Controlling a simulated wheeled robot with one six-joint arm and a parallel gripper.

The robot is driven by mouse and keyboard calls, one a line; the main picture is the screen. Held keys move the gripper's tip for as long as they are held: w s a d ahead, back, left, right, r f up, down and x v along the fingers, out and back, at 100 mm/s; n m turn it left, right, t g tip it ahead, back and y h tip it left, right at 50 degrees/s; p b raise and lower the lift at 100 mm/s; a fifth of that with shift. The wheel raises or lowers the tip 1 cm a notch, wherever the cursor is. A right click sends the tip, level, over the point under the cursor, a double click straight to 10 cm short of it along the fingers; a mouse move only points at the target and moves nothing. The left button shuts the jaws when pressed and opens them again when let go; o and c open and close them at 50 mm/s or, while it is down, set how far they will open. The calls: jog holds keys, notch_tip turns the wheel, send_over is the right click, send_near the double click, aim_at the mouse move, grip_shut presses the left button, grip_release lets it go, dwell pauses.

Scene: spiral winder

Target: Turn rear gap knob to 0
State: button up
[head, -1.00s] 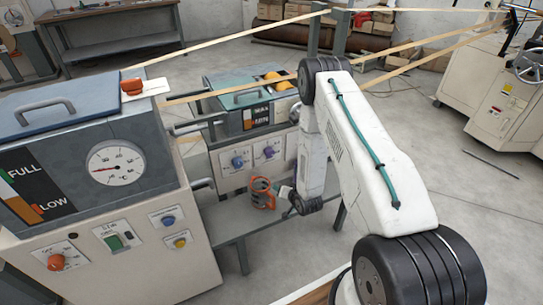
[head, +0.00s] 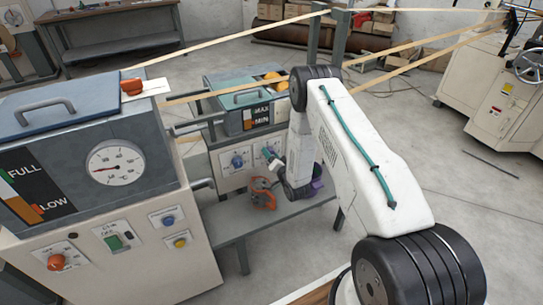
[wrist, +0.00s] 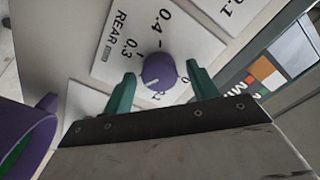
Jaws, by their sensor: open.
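The rear gap knob (wrist: 157,72) is purple and sits on a white plate marked REAR in the wrist view. Its white mark lies on its lower left side, off the 0 that is printed at its lower right. I cannot tell the exact value. My gripper (wrist: 160,69) is open, with one green finger on each side of the knob and a gap showing around it. In the head view my gripper (head: 270,155) is at the front panel of the small rear machine (head: 240,170), where it hides most of this knob.
A blue knob (head: 237,161) is left of my gripper on the same panel. An orange tool (head: 263,193) and a purple container (head: 317,178) stand on the grey shelf (head: 265,222) below. The container also shows close to my gripper in the wrist view (wrist: 25,140).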

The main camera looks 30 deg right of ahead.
jog(key=shift+w, duration=0.25)
jog(key=shift+c, duration=0.3)
jog(key=c, duration=0.9)
jog(key=shift+c, duration=0.2)
